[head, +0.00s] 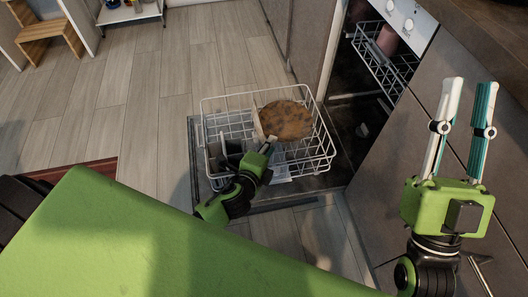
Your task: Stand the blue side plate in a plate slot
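I cannot make out a blue side plate in the head view. The white wire lower rack (327,140) of the dishwasher is pulled out over the open door. A round brown speckled plate (286,119) is in the rack, its face towards me. My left gripper (262,135) is over the rack, just left of and below the brown plate. Its fingers are small and partly hidden, so whether they hold anything is unclear. My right gripper (469,84) is raised at the right, open and empty, its white and teal fingers pointing up.
The upper rack (374,64) holds a pinkish vessel (388,40) inside the dishwasher. Dark cabinet fronts (420,130) stand close to my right arm. A wooden stool (48,35) is far left. The wooden floor (130,110) left of the rack is clear.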

